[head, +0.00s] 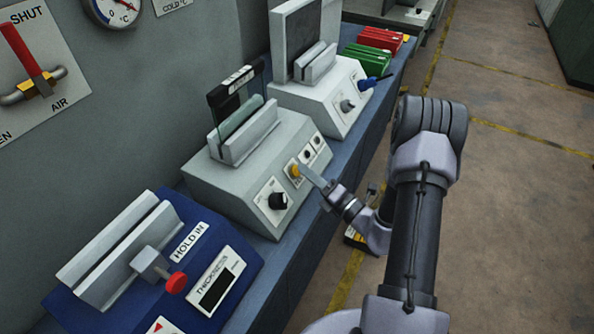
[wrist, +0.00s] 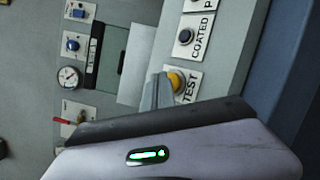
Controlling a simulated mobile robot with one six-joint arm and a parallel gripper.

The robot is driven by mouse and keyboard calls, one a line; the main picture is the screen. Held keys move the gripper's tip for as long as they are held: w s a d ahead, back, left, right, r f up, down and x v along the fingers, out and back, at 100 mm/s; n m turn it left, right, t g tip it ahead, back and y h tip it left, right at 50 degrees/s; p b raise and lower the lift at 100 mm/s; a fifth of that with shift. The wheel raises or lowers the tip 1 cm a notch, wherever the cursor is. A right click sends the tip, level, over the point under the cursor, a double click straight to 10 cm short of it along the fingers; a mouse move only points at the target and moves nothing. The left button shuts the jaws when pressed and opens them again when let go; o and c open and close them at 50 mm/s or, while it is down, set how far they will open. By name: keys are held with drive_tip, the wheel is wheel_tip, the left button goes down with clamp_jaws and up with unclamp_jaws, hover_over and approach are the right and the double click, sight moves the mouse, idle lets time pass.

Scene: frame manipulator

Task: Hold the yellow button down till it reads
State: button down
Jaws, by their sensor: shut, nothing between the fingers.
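The yellow button (head: 294,170) is on the sloping front of the middle grey unit (head: 215,185). In the wrist view the yellow button (wrist: 179,80) sits on a white plate marked TEST. My gripper (head: 303,170) is shut and empty, its fingertips right at the button in the head view. In the wrist view my gripper (wrist: 160,78) partly covers the button's left side. I cannot tell whether the tips touch it or how far it is pressed. A clear pane with a dark top part (head: 234,86) stands in the unit's grey clamp.
A black knob (head: 278,201) sits left of the button and small dark buttons (head: 312,147) to its right. A blue unit (head: 190,240) with a red knob (head: 176,283) and dark display stands nearer. Another white unit (head: 320,100) stands beyond.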

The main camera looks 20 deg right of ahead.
drive_tip(key=shift+w+a+f, duration=0.2)
drive_tip(key=shift+w+f, duration=0.05)
idle(2.0)
idle(0.3)
drive_tip(key=shift+s+d+r+p, duration=0.3)
drive_tip(key=shift+s+d+r, duration=0.1)
drive_tip(key=shift+s+r, duration=0.1)
drive_tip(key=s+d+r+p, duration=0.2)
drive_tip(key=s+r, duration=0.1)
drive_tip(key=shift+s+d, duration=0.1)
drive_tip(key=shift+d, duration=0.15)
idle(0.3)
